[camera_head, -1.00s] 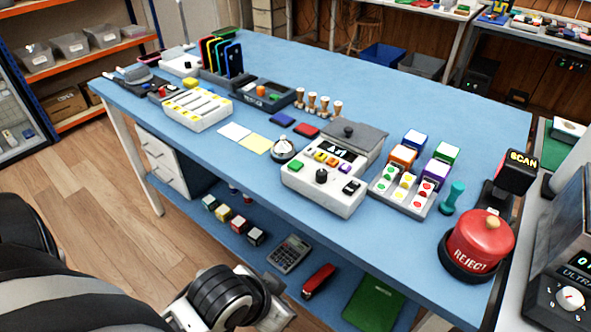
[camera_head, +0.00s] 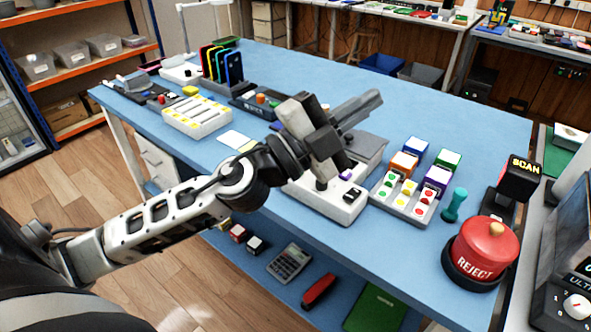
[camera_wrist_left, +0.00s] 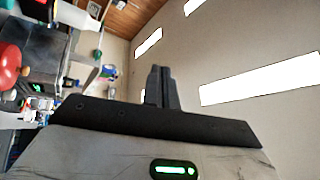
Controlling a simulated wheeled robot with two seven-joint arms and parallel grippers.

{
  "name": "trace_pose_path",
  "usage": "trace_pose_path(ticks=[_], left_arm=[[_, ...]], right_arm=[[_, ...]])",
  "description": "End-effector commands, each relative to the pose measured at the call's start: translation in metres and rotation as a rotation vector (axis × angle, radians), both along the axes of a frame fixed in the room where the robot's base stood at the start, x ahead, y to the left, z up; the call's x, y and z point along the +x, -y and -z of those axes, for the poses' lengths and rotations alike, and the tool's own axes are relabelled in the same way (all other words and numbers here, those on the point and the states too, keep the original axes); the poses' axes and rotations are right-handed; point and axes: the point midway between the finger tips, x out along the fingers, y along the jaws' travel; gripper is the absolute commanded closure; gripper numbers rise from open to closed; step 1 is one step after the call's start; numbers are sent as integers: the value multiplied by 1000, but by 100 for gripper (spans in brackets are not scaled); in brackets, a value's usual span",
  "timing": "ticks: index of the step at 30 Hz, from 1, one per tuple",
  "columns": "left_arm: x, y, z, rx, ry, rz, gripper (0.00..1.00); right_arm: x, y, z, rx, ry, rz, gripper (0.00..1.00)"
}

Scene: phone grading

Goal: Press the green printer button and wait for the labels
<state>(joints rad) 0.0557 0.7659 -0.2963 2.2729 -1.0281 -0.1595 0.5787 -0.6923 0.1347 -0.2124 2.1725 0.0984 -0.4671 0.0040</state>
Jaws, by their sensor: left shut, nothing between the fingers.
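The white label printer (camera_head: 335,206) stands on the blue table near its front edge, with a grey lid part (camera_head: 368,148) behind it. My left arm crosses in front of it and hides its left side, the green button and most of its front panel. A purple button and a dark switch still show. My left gripper (camera_head: 372,103) is shut and empty, raised above the printer, with its fingers pointing up and to the right. In the left wrist view the shut fingers (camera_wrist_left: 160,75) point toward a wall and ceiling. No right gripper shows.
The red REJECT button (camera_head: 480,248), a teal stamp (camera_head: 455,204) and a sticker tray (camera_head: 404,198) stand to the right of the printer. A white slotted tray (camera_head: 197,118) stands to the left. The table behind the printer is mostly clear.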

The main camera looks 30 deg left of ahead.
Motion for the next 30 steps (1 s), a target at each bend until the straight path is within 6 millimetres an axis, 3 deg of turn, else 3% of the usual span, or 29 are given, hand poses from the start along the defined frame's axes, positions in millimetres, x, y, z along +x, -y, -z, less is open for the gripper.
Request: trace_pose_path(ticks=[1, 3, 5, 9, 12, 15, 18, 30], left_arm=[[-3, 16, -5, 193, 72, 103, 100], [-6, 29, 7, 480, 106, 227, 100], [-4, 22, 28, 733, 79, 289, 100], [14, -44, 65, 1216, -111, 268, 100], [21, -87, 72, 1387, -234, 205, 100], [24, -117, 73, 1479, -318, 152, 100], [24, -132, 72, 1522, -363, 122, 100], [24, -135, 73, 1532, -375, 116, 100]], right_arm=[[0, 0, 0, 0, 0, 0, 100], [0, 0, 0, 0, 1, 0, 100], [0, 0, 0, 0, 1, 0, 100], [0, 0, 0, 0, 1, 0, 100], [0, 0, 0, 0, 1, 0, 100], [0, 0, 0, 0, 1, 0, 100], [0, 0, 0, 0, 1, 0, 100], [0, 0, 1, 1, 0, -1, 100]])
